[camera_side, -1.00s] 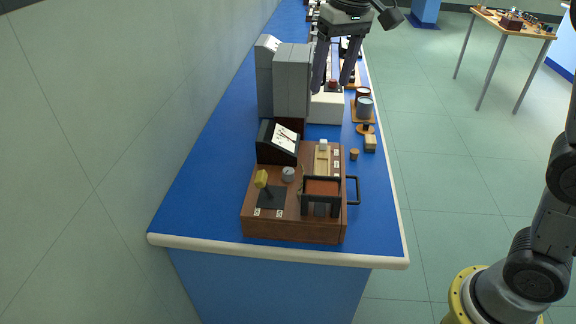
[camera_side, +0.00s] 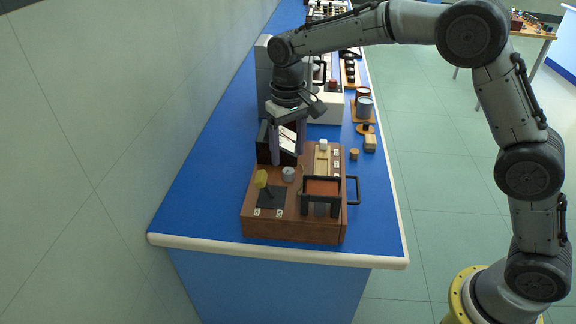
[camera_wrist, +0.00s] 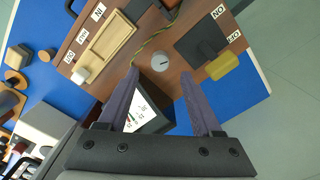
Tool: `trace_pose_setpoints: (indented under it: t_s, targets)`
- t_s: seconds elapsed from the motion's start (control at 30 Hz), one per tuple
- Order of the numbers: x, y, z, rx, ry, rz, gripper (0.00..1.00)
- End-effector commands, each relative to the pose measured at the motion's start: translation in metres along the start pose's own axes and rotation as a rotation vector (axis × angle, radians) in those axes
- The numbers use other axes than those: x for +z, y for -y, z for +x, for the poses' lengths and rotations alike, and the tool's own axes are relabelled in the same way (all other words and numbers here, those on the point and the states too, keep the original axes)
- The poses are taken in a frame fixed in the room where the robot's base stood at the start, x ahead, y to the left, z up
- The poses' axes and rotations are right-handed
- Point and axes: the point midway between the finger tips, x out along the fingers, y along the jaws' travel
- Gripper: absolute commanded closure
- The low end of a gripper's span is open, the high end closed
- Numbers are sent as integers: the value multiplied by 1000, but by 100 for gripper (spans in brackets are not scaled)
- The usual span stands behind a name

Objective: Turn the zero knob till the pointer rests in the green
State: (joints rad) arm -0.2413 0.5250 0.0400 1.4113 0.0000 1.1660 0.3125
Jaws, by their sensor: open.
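The zero knob is a small grey round knob (camera_side: 288,174) on top of a brown wooden instrument box (camera_side: 290,232). In the wrist view the knob (camera_wrist: 160,61) shows a dark line on its top. The meter (camera_side: 284,142) is a dark sloped case with a white face behind the knob, partly hidden by my gripper. In the wrist view its face (camera_wrist: 138,112) shows red marks; I cannot make out the pointer's place or a green zone. My gripper (camera_side: 287,161) is open and empty, fingers down, just above the knob. In the wrist view the fingertips (camera_wrist: 158,76) lie either side of it.
A yellow-handled lever (camera_side: 261,179) stands left of the knob. A pale wooden slider track (camera_side: 322,160) and a black-framed part with a handle (camera_side: 321,188) are to the right. Grey cabinets stand behind. Cups (camera_side: 364,106) and small wooden pieces lie at the back right.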

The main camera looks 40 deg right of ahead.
Motion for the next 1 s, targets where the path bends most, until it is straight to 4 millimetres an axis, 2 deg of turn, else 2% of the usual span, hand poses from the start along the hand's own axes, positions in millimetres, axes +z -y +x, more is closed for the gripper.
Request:
trace_pose_setpoints:
  t_s: [0.1,0.3,0.7,0.77,1.0]
  targets:
    - [1,0,22,1,4,0,34]
    - [0,0,44,1,2,0,34]
    - [0,0,51,0,-1,0,34]
    - [0,0,51,0,-1,0,43]
    - [0,0,51,0,-1,0,86]
